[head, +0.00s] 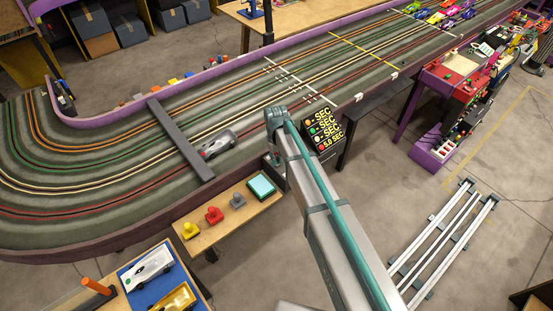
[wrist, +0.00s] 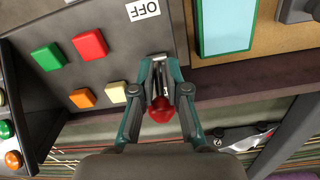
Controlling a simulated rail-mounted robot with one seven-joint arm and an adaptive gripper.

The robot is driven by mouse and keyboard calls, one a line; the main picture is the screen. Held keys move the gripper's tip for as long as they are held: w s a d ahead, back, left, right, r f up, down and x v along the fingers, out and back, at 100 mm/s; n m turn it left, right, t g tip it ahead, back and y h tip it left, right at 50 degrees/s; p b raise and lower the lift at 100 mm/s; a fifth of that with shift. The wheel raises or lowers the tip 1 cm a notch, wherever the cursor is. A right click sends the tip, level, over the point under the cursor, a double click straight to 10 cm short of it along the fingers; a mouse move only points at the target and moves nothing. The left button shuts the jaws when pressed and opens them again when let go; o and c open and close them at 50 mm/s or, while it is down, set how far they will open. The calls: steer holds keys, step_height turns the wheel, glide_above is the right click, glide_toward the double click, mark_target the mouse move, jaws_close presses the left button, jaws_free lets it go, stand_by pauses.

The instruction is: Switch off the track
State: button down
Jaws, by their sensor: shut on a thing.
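My gripper (wrist: 161,78) is shut on a metal lever with a red ball knob (wrist: 160,109) in the wrist view. The fingers lie on both sides of the lever's shaft. In the head view, the slot track (head: 95,200) curves at left and runs away to the upper right.
The panel also bears red (wrist: 90,45), green (wrist: 48,57), orange (wrist: 82,98) and white (wrist: 116,91) buttons. A timing display (head: 322,130) stands beside my arm. A silver car (head: 219,145) is on the track near a dark crossbar (head: 181,140). A small wooden table (head: 222,228) is close by.

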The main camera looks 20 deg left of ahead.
steer(key=shift+w+r, duration=0.2)
steer(key=shift+w, duration=0.25)
steer(key=c, duration=1.2)
jaws_free()
steer(key=shift+d, duration=0.25)
steer(key=shift+c, duration=0.2)
steer(key=shift+a, duration=0.1)
steer(key=shift+s+a+f, duration=0.1)
steer(key=shift+s+f, duration=0.05)
step_height(320, 180, up, 12)
steer(key=shift+a, duration=0.1)
